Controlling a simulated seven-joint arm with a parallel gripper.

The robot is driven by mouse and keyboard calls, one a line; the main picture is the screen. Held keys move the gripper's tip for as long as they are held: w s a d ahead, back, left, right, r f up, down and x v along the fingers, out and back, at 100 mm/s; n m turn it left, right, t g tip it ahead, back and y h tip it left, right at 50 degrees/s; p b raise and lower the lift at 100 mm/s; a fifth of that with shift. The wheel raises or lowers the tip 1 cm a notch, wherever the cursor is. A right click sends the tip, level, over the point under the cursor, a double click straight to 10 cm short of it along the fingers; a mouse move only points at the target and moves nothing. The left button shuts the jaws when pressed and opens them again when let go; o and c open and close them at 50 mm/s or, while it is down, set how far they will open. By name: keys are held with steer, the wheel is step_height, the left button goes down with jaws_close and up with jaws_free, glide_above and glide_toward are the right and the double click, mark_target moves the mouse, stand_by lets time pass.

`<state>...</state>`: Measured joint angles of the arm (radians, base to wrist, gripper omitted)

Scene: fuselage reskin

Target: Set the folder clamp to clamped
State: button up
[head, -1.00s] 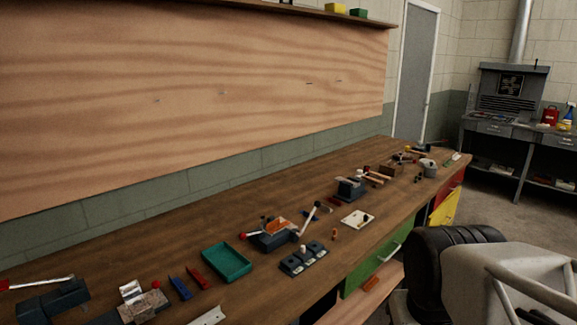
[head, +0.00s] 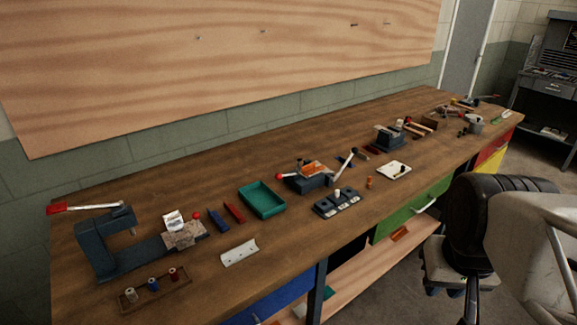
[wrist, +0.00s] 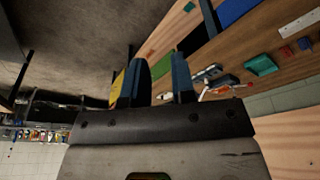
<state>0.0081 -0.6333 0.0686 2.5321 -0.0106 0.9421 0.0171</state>
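A small dark blue-grey bench machine (head: 307,184) with an orange piece on top stands mid-bench in the head view. It has a red knob (head: 279,176) at its left and a raised pale lever (head: 343,164) at its right. It looks like the folder, but I cannot tell for certain, nor whether its clamp is set. My gripper (wrist: 159,72) shows in the wrist view with its two fingers apart and nothing between them.
A teal tray (head: 262,200) and a dark block with pale labels (head: 337,203) flank the machine. A blue C-frame tool (head: 105,243) with a red-handled lever stands at left.

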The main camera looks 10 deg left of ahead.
steer(key=shift+w, duration=0.15)
jaws_close()
steer(key=w+a+r+n+h, duration=0.1)
steer(key=w+a+n, duration=0.3)
steer(key=w, duration=0.6)
steer(key=w+a+r+n+h, duration=0.15)
steer(key=w+a+n, duration=0.3)
steer(key=w, duration=0.55)
steer(key=w+a+r+n+h, duration=0.15)
steer(key=w+a+n, duration=0.3)
steer(key=w, duration=0.55)
steer(key=w+a+f+n+t+h, duration=0.1)
steer(key=w+a+f+n, duration=0.3)
steer(key=a, duration=0.5)
steer(key=w+a+f+n+t+h, duration=0.1)
steer(key=w+a+f+n, duration=0.3)
steer(key=w+a, duration=0.5)
steer(key=w+a+f+n+h, duration=0.1)
steer(key=w+a+f+n, duration=0.3)
steer(key=w+a, duration=0.3)
steer(key=a, duration=0.3)
steer(key=shift+w+t, duration=0.25)
steer(key=shift+t, duration=0.15)
